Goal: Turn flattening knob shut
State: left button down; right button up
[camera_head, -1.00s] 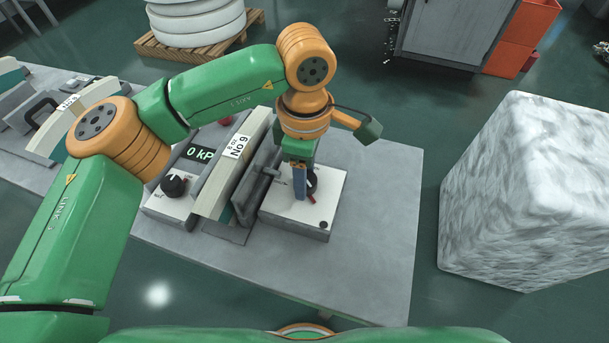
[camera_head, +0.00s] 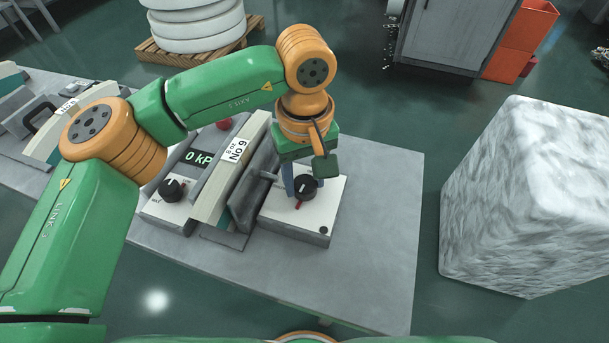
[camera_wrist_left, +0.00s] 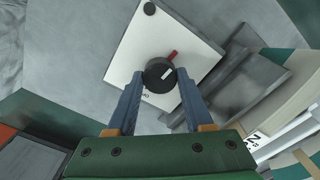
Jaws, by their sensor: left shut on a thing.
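The black round knob (camera_head: 305,187), with a white mark on its top and a red mark beside it, sits on a white-topped control box (camera_head: 285,216) on the table. My left gripper (camera_head: 303,183) reaches down from above, its blue fingers at the knob's sides. In the left wrist view the fingers (camera_wrist_left: 158,74) flank the knob (camera_wrist_left: 158,73), shut on it. The white mark points up and right there, and the red mark (camera_wrist_left: 173,55) lies just beyond the knob's edge. The right gripper is not in view.
Left of the box stands a press with a "No 9" label (camera_head: 236,150), a "0 kP" display (camera_head: 199,157) and another black knob (camera_head: 173,190). The table (camera_head: 385,215) is bare to the right. A large marbled white block (camera_head: 530,195) stands farther right.

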pick_arm(q)
jog(key=m, duration=0.4)
jog(key=shift+m, duration=0.4)
jog(key=m, duration=0.3)
jog(key=shift+m, duration=0.3)
jog(key=m, duration=0.4)
jog(key=shift+p, duration=0.3)
jog(key=shift+m, duration=2)
jog(key=shift+c, duration=1.4)
grip_release()
